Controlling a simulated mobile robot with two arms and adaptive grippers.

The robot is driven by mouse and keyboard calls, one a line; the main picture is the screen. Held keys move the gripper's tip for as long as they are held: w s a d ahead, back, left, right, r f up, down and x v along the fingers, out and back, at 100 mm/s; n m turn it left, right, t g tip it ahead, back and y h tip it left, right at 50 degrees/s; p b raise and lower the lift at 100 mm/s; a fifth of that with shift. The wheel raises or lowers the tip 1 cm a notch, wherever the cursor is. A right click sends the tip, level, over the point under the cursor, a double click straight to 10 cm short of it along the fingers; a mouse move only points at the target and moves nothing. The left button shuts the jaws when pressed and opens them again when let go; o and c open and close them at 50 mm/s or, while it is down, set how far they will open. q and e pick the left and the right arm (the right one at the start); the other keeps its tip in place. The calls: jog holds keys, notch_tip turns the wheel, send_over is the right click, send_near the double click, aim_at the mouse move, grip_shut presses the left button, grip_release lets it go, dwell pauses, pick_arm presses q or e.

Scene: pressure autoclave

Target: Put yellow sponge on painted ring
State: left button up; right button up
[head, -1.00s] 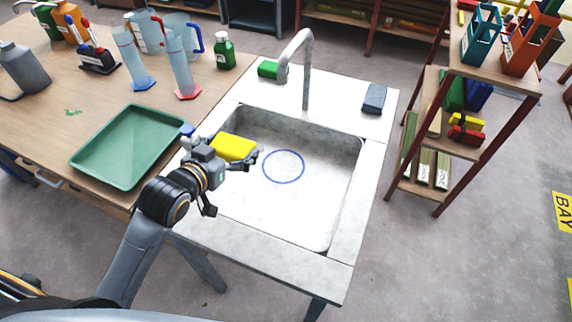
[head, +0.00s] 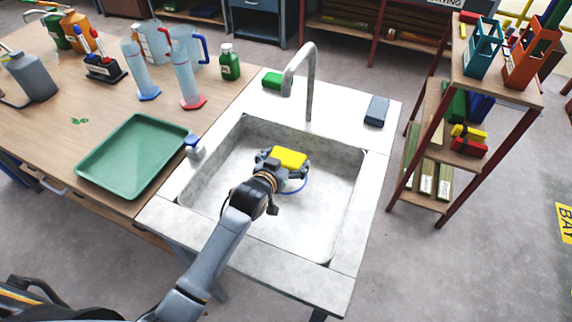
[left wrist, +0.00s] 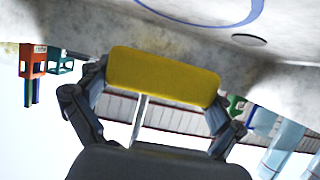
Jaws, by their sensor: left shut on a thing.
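The yellow sponge (head: 289,157) is held between the fingers of my left gripper (head: 284,162), inside the sink. In the left wrist view the sponge (left wrist: 163,76) spans the two fingers of the left gripper (left wrist: 160,88), which close on its ends. The blue painted ring (head: 302,187) is on the sink floor, partly hidden behind the gripper and sponge. Part of the ring (left wrist: 252,18) also shows at the top of the left wrist view, apart from the sponge. The sponge appears above the floor; its exact height is unclear. My right gripper is not in view.
The sink basin (head: 335,190) has a tall faucet (head: 310,85) at its back. A green tray (head: 105,190) and several bottles and cylinders stand on the left table.

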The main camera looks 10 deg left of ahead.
pick_arm(q)
notch_tip(320, 180, down, 2)
jog(key=shift+s+f, duration=0.1)
jog(key=shift+f, duration=0.2)
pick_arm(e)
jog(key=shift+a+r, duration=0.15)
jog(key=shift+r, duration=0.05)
pick_arm(q)
jog(key=shift+f, duration=0.1)
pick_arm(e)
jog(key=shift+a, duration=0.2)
pick_arm(q)
jog(key=shift+f, duration=0.5)
jog(key=o, duration=0.6)
jog(key=shift+s, duration=0.1)
jog(key=shift+c, duration=0.2)
jog(key=shift+f, duration=0.1)
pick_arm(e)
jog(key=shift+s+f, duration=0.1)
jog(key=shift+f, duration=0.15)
